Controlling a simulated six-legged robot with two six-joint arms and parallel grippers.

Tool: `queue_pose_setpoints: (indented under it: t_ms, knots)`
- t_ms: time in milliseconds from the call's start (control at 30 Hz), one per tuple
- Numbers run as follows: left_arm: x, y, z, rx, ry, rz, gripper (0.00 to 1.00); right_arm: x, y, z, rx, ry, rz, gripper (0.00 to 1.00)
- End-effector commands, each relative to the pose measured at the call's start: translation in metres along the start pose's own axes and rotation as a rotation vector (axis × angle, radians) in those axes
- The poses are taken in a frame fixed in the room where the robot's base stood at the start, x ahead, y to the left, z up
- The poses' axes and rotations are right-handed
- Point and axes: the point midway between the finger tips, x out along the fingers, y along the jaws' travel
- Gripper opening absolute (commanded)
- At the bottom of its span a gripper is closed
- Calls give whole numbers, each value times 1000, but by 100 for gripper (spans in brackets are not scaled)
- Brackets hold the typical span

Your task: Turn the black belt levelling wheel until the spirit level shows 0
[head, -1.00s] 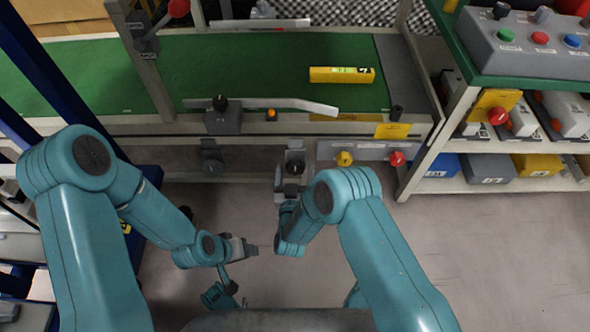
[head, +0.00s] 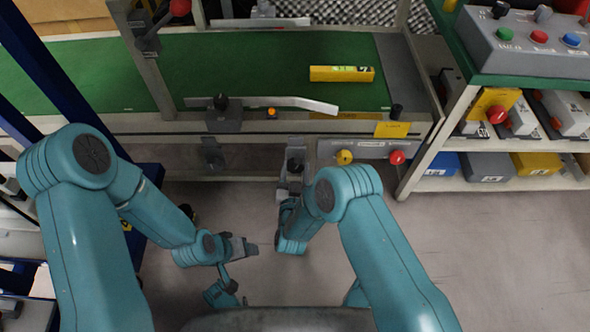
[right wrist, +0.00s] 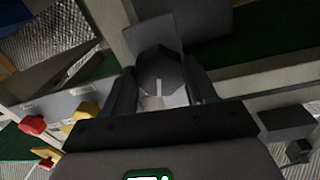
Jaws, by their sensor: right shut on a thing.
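The yellow spirit level (head: 322,74) lies on the green belt (head: 265,70) at its right part. It has a pale vial and a dark mark at its right end, too small to read surely. The black wheel (head: 295,166) sits below the belt's front frame. In the right wrist view the wheel (right wrist: 158,68) is a dark faceted knob with a pale line, between my two fingers. My right gripper (right wrist: 162,92) is shut on it. My left gripper (head: 256,249) hangs low over the floor, away from the wheel; its finger gap is unclear.
A grey panel with a yellow knob (head: 344,157) and a red knob (head: 397,157) is right of the wheel. A shelf with several boxes (head: 486,167) stands at right. The floor (head: 480,255) is clear.

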Motion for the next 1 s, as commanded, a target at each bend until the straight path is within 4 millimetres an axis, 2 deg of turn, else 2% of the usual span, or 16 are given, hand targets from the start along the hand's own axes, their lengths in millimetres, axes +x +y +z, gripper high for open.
queue_pose_setpoints:
  t_ms: [1000]
  knots:
    - [-6,2,3,-3,-14,0,59,2,2,-2,964,-52,-9,26]
